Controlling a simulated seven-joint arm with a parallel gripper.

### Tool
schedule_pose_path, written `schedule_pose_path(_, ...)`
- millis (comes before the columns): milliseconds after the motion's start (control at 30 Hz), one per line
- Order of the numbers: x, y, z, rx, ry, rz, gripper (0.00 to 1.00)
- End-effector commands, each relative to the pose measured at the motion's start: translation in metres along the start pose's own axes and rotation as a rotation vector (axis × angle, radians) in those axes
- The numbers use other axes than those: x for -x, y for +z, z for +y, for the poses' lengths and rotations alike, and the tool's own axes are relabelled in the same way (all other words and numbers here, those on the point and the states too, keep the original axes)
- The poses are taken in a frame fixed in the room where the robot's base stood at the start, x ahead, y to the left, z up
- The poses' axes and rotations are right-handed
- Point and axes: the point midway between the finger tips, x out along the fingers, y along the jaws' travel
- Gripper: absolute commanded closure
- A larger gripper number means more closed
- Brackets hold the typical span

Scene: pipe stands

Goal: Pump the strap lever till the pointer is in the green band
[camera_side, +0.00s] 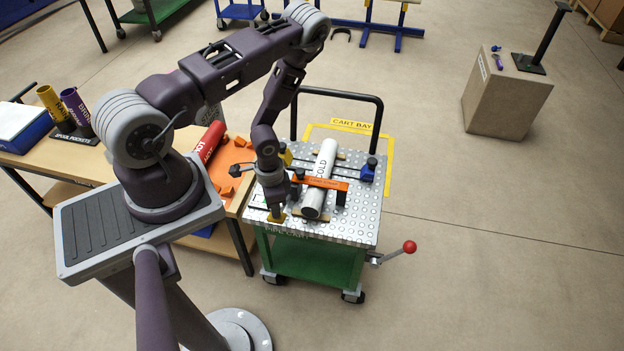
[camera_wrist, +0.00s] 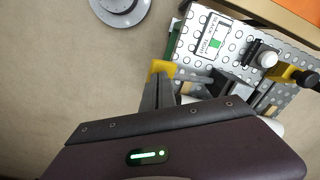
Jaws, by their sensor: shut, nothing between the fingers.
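A white pipe marked COLD (camera_side: 325,165) lies on the metal cart top (camera_side: 355,215), with an orange strap (camera_side: 320,182) across it. My gripper (camera_side: 275,214) points down at the cart's near-left edge, left of the pipe's near end. It is shut and empty; its yellow-tipped end also shows in the wrist view (camera_wrist: 161,72). A gauge plate (camera_wrist: 212,40) with a green patch sits on the cart top, marked SLACK and TIGHT. Its pointer is too small to make out. A black fitting with a pale knob (camera_wrist: 266,59) stands beside it. I cannot tell which part is the strap lever.
A red-knobbed handle (camera_side: 409,247) sticks out from the cart's right side. The black push rail (camera_side: 340,92) rises at the back. A bench with a red pipe (camera_side: 210,141) stands close on the left. Floor right of the cart is clear.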

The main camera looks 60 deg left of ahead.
Motion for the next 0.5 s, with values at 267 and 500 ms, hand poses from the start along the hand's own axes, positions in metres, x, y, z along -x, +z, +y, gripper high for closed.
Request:
schedule_pose_path(267, -0.017, 0.000, 0.000, 0.001, -0.001, 0.002, 1.00)
schedule_pose_path(500, -0.032, -0.001, -0.001, 0.000, -0.001, 0.002, 1.00)
